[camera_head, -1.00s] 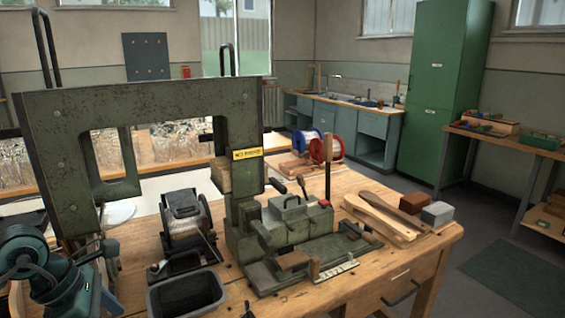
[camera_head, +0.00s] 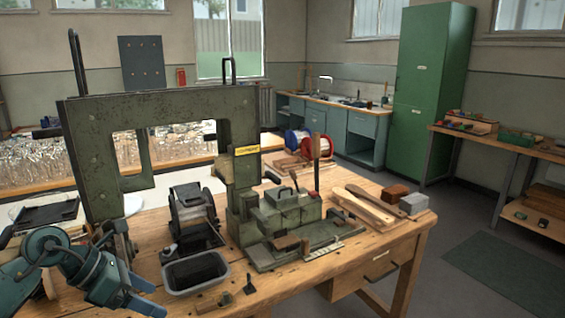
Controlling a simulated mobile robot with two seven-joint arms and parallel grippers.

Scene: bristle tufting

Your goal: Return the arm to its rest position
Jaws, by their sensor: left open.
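My left arm, teal and grey, comes in at the lower left. Its gripper (camera_head: 148,296) is open and empty, with two blue fingers pointing right near the bottom edge. It is in front of the workbench's left end, left of and below the black bin (camera_head: 195,271), and apart from it in the picture. The green tufting machine (camera_head: 160,100) stands on the wooden workbench (camera_head: 345,262) behind the arm. My right gripper is not in view.
A dark reel device (camera_head: 190,212) stands behind the bin. A small wooden block (camera_head: 213,303) and a black peg-like piece (camera_head: 249,284) lie at the bench's front. Wooden paddles (camera_head: 362,207) and two blocks lie at the right.

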